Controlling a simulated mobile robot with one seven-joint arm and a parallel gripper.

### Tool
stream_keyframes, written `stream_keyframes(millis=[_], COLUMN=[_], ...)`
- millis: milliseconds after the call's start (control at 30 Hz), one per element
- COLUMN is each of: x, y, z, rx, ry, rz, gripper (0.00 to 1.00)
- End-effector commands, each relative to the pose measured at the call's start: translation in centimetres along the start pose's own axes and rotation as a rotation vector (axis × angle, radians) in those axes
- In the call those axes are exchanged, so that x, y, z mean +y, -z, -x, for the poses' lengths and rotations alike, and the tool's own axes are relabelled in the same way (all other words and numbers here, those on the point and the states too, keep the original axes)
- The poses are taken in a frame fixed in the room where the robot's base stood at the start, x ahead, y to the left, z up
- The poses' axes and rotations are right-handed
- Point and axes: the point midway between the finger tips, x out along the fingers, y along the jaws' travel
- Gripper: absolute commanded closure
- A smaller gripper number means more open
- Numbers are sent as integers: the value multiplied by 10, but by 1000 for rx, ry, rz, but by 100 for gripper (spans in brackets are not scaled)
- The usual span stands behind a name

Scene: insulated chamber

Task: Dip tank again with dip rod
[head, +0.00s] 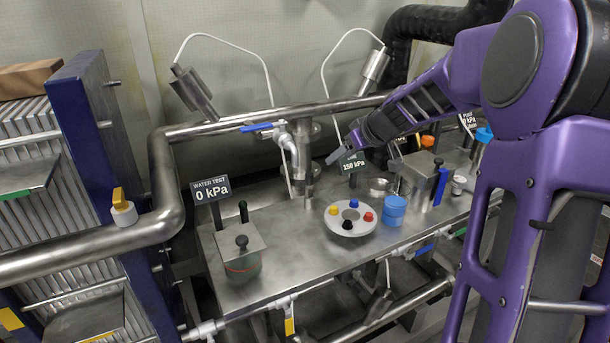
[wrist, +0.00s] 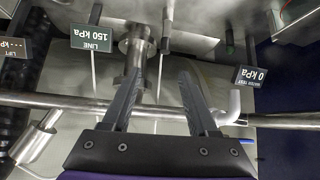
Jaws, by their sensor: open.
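My gripper (head: 340,156) is raised over the back of the metal bench, beside the "LINE 150 kPa" sign. In the wrist view its two dark fingers (wrist: 160,82) are spread apart with nothing held between them. An upright metal pipe fitting (wrist: 135,45) shows by the left finger there. A squat vessel with a metal top and black knob (head: 242,258) stands at the bench's left end; it may be the tank. Thin black-handled rods (head: 216,215) stand behind it. I cannot tell which is the dip rod.
The bench (head: 290,262) also bears a white dish with coloured knobs (head: 350,219), a blue container (head: 394,211) and a metal box (head: 420,180). A blue-handled valve (head: 270,127) and thick pipe run behind.

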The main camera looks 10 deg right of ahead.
Motion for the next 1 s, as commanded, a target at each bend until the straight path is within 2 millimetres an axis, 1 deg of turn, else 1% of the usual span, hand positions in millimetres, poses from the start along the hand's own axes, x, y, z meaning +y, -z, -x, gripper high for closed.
stream_keyframes(millis=[100,200,267,367,467,800,1000], x=[0,-2,-3,-4,-6,-10,-12], y=[0,0,1,1,1,2,2], z=[8,10,8,-4,-22,-97,-135], rx=[8,10,11,9,9,9,9], ry=[38,55,60,63,64,61,60], rz=[24,36,40,40,39,38,38], gripper=[40,40,40,40,40,40,40])
